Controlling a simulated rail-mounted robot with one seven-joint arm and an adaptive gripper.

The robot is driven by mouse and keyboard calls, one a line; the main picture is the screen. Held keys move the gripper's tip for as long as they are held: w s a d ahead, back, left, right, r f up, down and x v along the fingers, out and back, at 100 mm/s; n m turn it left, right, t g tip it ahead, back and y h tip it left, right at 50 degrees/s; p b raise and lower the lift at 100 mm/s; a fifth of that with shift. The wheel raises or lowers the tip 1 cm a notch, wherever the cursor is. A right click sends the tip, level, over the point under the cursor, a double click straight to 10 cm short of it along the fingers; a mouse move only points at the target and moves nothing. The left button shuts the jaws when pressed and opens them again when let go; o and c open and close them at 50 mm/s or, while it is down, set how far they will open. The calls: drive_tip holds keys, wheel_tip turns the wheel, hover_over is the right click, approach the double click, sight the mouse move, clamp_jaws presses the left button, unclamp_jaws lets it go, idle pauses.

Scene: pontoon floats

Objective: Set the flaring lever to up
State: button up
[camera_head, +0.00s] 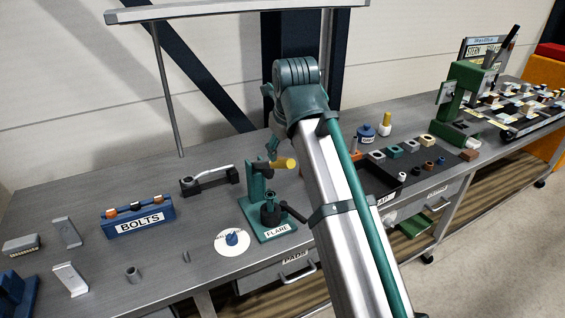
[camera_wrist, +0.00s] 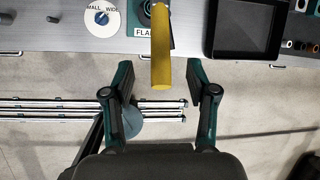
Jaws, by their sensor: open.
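The flaring tool is a green stand (camera_head: 258,205) on a base labelled FLARE, on the bench. Its lever has a yellow handle (camera_head: 283,164) that sticks out to the right near the top of the stand, about level in the head view. In the wrist view the yellow handle (camera_wrist: 161,50) points toward me, its end between my fingers in the picture. My gripper (camera_wrist: 160,70) is open, with one finger on each side of the handle and a gap on both sides. I cannot tell the depth between them. In the head view my arm hides most of the gripper.
A white dial with a blue knob (camera_head: 232,239) lies left of the stand. A blue BOLTS rack (camera_head: 138,216) is farther left. A black tray (camera_wrist: 243,30) is to the right. A dark grey clamp-like piece (camera_head: 208,179) sits behind. The bench front edge is below the handle.

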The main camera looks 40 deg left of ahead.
sight(282, 164)
drive_tip(key=p+x, duration=0.2)
drive_tip(key=x, duration=0.6)
drive_tip(key=shift+w+f, duration=0.1)
drive_tip(key=shift+f, duration=0.05)
drive_tip(key=shift+c, duration=0.4)
clamp_jaws()
